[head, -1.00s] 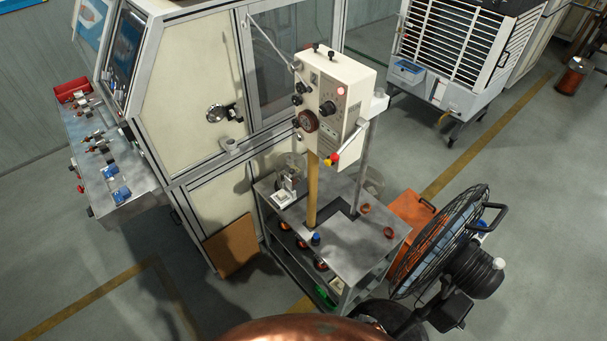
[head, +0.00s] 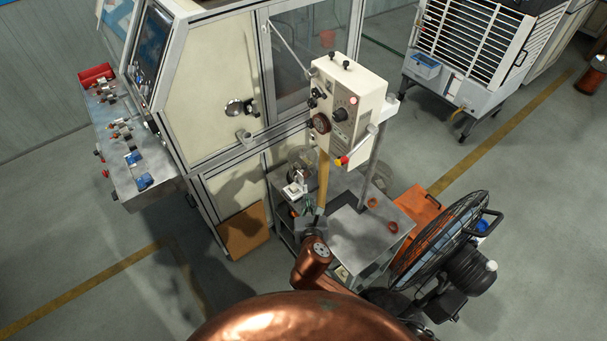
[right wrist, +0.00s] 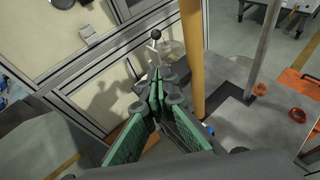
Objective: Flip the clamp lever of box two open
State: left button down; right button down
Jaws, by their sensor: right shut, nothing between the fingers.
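My right gripper (head: 307,205) reaches over the left side of the grey cart, beside the tan upright post. In the right wrist view its green-lined fingers (right wrist: 158,92) are shut with nothing between them. Just beyond the fingertips stands a small metal fixture with a lever tipped by a black ball (right wrist: 156,34). This fixture (head: 297,188) also shows in the head view, on a light base on the cart. The lever looks upright in the wrist view; contact with the fingers cannot be told. No marking shows which box is box two. My left gripper is out of view.
A cream control box (head: 345,110) with dials stands above the cart (head: 368,240). The tan post (right wrist: 193,60) is close to the right of my fingers. Orange rings (right wrist: 297,115) lie on the cart. A large machine cabinet (head: 215,95) stands left and a black fan (head: 440,240) right.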

jog(key=r+p+x, duration=0.2)
jog(key=x, duration=1)
jog(key=shift+x, duration=0.75)
